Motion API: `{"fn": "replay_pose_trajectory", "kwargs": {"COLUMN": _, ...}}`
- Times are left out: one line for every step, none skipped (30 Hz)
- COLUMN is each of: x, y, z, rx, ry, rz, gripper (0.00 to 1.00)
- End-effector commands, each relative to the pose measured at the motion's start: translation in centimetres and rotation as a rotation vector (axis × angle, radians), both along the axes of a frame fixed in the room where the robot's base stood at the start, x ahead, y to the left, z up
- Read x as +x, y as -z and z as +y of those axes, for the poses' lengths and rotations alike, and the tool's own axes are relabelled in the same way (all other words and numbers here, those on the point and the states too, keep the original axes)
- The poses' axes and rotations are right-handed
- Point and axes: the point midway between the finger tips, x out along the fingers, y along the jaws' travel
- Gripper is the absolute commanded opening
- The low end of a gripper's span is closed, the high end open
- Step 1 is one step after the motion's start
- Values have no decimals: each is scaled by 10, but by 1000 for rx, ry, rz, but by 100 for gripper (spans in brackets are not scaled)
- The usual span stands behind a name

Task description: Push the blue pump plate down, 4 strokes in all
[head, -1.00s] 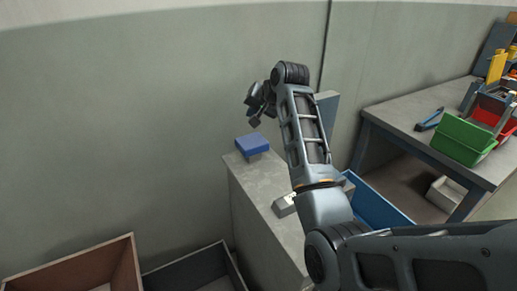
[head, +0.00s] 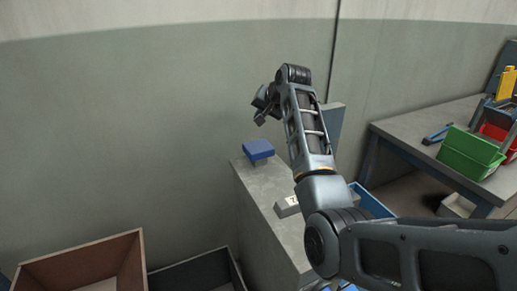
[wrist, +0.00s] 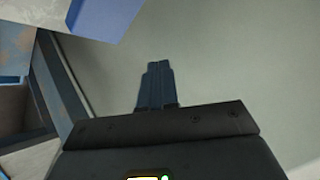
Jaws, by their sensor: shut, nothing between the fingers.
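The blue pump plate (head: 258,149) sits level on a short stem at the far left end of a grey pedestal (head: 252,190). My gripper (head: 259,121) is above the plate in the head view, with a clear gap and no contact visible. Its shut, empty fingers (wrist: 157,85) show in the middle of the wrist view.
A grey upright panel (head: 333,120) stands behind my arm. A workbench (head: 410,128) with a green bin (head: 470,148) and a red bin is at the right. A blue container (head: 370,203) is beside the pedestal. A brown open box (head: 85,265) and a dark one lie at lower left.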

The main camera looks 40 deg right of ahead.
Motion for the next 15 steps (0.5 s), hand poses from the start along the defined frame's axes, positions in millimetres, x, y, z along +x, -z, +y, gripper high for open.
{"fn": "replay_pose_trajectory", "kwargs": {"x": 0, "y": 9, "z": 0, "rx": 0, "ry": 0, "rz": 0, "gripper": 0}}
{"fn": "replay_pose_trajectory", "kwargs": {"x": 0, "y": 13, "z": 0, "rx": 0, "ry": 0, "rz": 0, "gripper": 0}}
{"fn": "replay_pose_trajectory", "kwargs": {"x": 0, "y": 18, "z": 0, "rx": 0, "ry": 0, "rz": 0, "gripper": 0}}
{"fn": "replay_pose_trajectory", "kwargs": {"x": 0, "y": 22, "z": 0, "rx": 0, "ry": 0, "rz": 0, "gripper": 0}}
{"fn": "replay_pose_trajectory", "kwargs": {"x": 0, "y": 26, "z": 0, "rx": 0, "ry": 0, "rz": 0, "gripper": 0}}
{"fn": "replay_pose_trajectory", "kwargs": {"x": 0, "y": 31, "z": 0, "rx": 0, "ry": 0, "rz": 0, "gripper": 0}}
{"fn": "replay_pose_trajectory", "kwargs": {"x": 0, "y": 35, "z": 0, "rx": 0, "ry": 0, "rz": 0, "gripper": 0}}
{"fn": "replay_pose_trajectory", "kwargs": {"x": 0, "y": 39, "z": 0, "rx": 0, "ry": 0, "rz": 0, "gripper": 0}}
{"fn": "replay_pose_trajectory", "kwargs": {"x": 0, "y": 45, "z": 0, "rx": 0, "ry": 0, "rz": 0, "gripper": 0}}
{"fn": "replay_pose_trajectory", "kwargs": {"x": 0, "y": 49, "z": 0, "rx": 0, "ry": 0, "rz": 0, "gripper": 0}}
{"fn": "replay_pose_trajectory", "kwargs": {"x": 0, "y": 53, "z": 0, "rx": 0, "ry": 0, "rz": 0, "gripper": 0}}
{"fn": "replay_pose_trajectory", "kwargs": {"x": 0, "y": 59, "z": 0, "rx": 0, "ry": 0, "rz": 0, "gripper": 0}}
{"fn": "replay_pose_trajectory", "kwargs": {"x": 0, "y": 60, "z": 0, "rx": 0, "ry": 0, "rz": 1, "gripper": 0}}
{"fn": "replay_pose_trajectory", "kwargs": {"x": 0, "y": 62, "z": 0, "rx": 0, "ry": 0, "rz": 1, "gripper": 0}}
{"fn": "replay_pose_trajectory", "kwargs": {"x": 0, "y": 66, "z": 0, "rx": 1, "ry": 0, "rz": 0, "gripper": 0}}
